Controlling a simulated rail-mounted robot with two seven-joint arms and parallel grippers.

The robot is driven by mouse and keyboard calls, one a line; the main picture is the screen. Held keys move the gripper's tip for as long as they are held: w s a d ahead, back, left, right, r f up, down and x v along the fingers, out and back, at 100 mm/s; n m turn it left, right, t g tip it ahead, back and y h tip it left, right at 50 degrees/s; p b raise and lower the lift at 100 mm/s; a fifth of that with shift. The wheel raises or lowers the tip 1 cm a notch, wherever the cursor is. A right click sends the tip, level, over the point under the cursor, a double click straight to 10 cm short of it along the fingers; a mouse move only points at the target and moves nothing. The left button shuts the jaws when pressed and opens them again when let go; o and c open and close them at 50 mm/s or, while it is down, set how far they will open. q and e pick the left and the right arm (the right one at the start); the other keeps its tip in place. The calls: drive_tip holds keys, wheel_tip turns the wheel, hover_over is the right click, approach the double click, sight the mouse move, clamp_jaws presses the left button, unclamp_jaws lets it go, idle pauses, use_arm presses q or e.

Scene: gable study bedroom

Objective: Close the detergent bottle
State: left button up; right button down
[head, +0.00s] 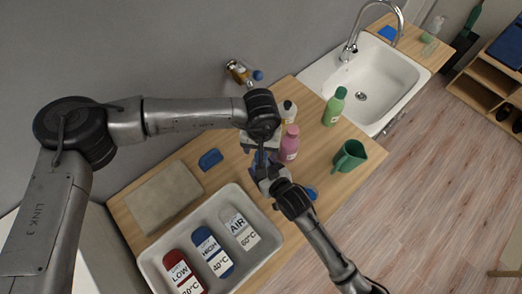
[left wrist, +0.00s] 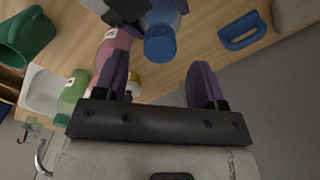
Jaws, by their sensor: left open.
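A blue bottle with a blue cap-like top (left wrist: 160,42) shows in the left wrist view; I take it for the detergent bottle. Whether its top is fully closed I cannot tell. In the head view the bottle is mostly hidden behind my arms. My right gripper (head: 268,177) is at the bottle's side and appears shut on it; its dark body also shows in the left wrist view (left wrist: 118,10). My left gripper (head: 260,150) is above the bottle. Its two purple fingers (left wrist: 160,88) are apart with nothing between them, and the blue top lies just beyond them.
A pink bottle (head: 288,146), a white bottle (head: 287,109), a green bottle (head: 334,106) and a green jug (head: 349,157) stand close by. A blue handled object (head: 210,159) and a tray (head: 147,262) of labelled containers lie left. The sink (head: 345,85) is at back right.

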use_arm(q)
drive_tip(key=shift+r, duration=0.4)
drive_tip(key=shift+c, duration=0.5)
